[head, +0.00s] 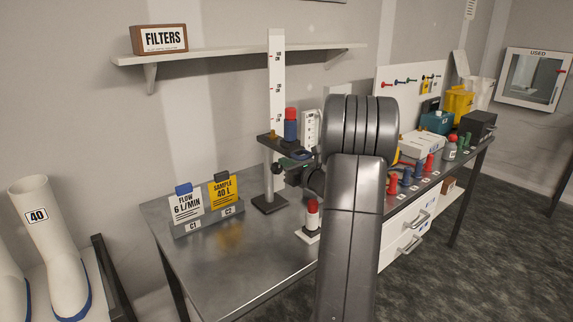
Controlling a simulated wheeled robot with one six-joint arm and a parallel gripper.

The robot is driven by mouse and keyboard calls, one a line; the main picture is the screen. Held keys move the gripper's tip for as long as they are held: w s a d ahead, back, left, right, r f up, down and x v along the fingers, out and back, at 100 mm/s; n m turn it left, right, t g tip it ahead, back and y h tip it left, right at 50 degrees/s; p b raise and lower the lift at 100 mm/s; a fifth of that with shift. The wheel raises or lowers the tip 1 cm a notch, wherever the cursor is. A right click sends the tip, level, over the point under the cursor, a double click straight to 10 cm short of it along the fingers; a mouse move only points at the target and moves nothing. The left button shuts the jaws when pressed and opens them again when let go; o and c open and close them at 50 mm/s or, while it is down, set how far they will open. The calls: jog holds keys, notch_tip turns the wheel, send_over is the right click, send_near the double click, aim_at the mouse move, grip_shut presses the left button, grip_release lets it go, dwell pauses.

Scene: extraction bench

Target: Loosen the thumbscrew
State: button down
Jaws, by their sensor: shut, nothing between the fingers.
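A white upright scale post (277,85) with red marks stands on a dark square base (270,203) on the bench. A dark carriage (275,143) sits partway up the post and bears a blue cylinder with a red cap (291,125). A small dark round knob (278,168), perhaps the thumbscrew, shows just below the carriage, beside the post. My gripper (291,167) is near this knob, below the carriage, shut and small in the picture. Whether it touches the knob cannot be told. My arm hides part of the area to the right.
Coloured pegs and boxes crowd the right side. A shelf (220,55) hangs above. The front left bench is clear.

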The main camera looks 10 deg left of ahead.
jog(key=shift+s+a+f+b, duration=0.15)
jog(key=shift+s+a+b, duration=0.05)
jog(key=shift+s+b, duration=0.15)
jog(key=shift+s+a+b, duration=0.3)
jog(key=shift+s+b, duration=0.05)
jog(key=shift+b, duration=0.15)
jog(key=shift+s+a+b, duration=0.25)
jog(key=shift+s+b, duration=0.1)
jog(key=shift+b, duration=0.15)
jog(key=v, duration=0.6)
jog(key=shift+r+b, duration=0.4)
jog(key=shift+r, duration=0.05)
jog(key=shift+s+a, duration=0.1)
